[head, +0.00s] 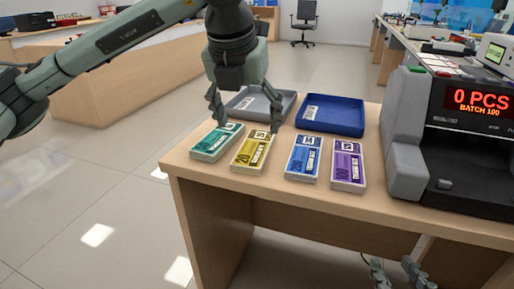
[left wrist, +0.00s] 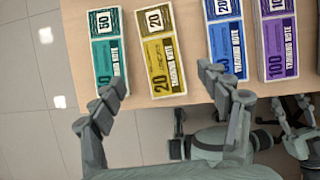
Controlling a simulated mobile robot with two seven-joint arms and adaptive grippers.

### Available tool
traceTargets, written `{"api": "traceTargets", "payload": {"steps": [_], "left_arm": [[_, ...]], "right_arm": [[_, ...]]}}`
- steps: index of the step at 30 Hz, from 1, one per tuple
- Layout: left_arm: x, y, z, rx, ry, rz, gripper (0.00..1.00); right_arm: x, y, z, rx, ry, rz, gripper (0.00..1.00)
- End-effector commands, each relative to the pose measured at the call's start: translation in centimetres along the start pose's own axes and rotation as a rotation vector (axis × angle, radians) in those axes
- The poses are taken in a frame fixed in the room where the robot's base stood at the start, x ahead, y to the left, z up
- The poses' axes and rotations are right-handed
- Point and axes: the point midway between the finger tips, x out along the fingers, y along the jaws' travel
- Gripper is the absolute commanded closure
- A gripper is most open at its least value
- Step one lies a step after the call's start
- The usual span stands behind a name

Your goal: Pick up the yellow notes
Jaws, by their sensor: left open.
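The yellow notes (head: 251,151) are a banded stack lying flat on the wooden counter, second from the left in a row of note stacks. They also show in the left wrist view (left wrist: 162,65), upper middle. My left gripper (head: 243,118) is open and empty above the counter, over the gap between the green and yellow stacks, with its fingers pointing down. In the left wrist view its fingertips (left wrist: 160,78) spread to either side of the yellow stack. My right gripper (head: 398,270) shows only partly at the bottom of the head view, low in front of the counter.
Green notes (head: 217,142) lie left of the yellow ones; blue notes (head: 303,158) and purple notes (head: 347,165) lie to the right. A grey tray (head: 287,101) and a blue tray (head: 333,116) stand behind. A counting machine (head: 405,140) stands at the right.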

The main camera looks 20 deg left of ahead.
Motion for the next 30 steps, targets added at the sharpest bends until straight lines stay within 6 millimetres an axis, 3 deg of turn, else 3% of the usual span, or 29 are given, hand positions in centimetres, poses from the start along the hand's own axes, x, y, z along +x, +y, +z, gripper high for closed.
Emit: {"api": "traceTargets", "payload": {"steps": [15,25,30], "left_arm": [[6.7,-0.2,0.4,0.003,0.005,-0.002,0.24],[7.4,-0.3,0.4,0.003,0.003,-0.004,0.24],[7.4,-0.3,0.4,0.004,0.003,-0.004,0.45]], "right_arm": [[0.0,-0.2,-0.5,0.003,0.024,-0.005,0.60],[0.0,-0.3,-0.6,0.004,0.029,-0.007,0.60],[0.0,-0.3,-0.6,0.004,0.029,-0.007,0.60]]}}
